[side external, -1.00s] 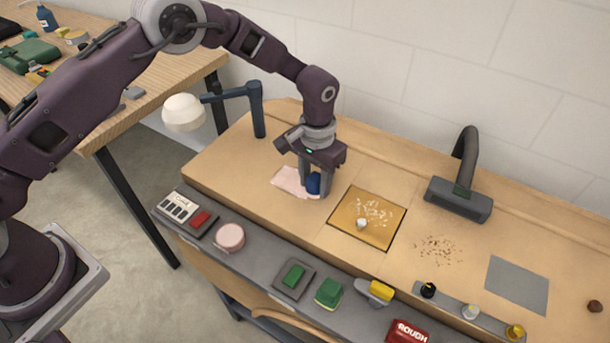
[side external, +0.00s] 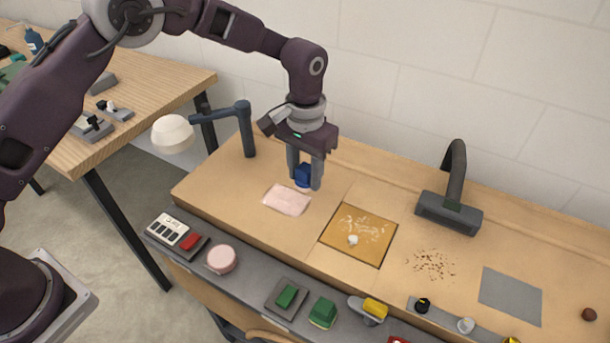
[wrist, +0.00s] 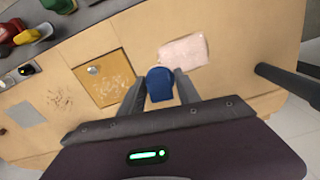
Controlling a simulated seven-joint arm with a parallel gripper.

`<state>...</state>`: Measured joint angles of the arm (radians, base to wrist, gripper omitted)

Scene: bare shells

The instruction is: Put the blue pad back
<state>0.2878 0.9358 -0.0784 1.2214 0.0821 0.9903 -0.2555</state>
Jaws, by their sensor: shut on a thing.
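The blue pad (side external: 303,176) is between the fingers of my gripper (side external: 304,182), which is shut on it. It has a pale underside and is held just above the wooden bench, behind a pink cloth (side external: 287,199). In the wrist view the blue pad (wrist: 159,84) shows between the two fingers, with the pink cloth (wrist: 184,51) beyond it.
A square wooden panel (side external: 343,251) with pale shavings and a small white knob lies to the right. A grey strip along the front holds green blocks (side external: 323,312) and a round pink pad (side external: 221,259). A lamp (side external: 173,134) stands left; a dark nozzle (side external: 449,213) stands right.

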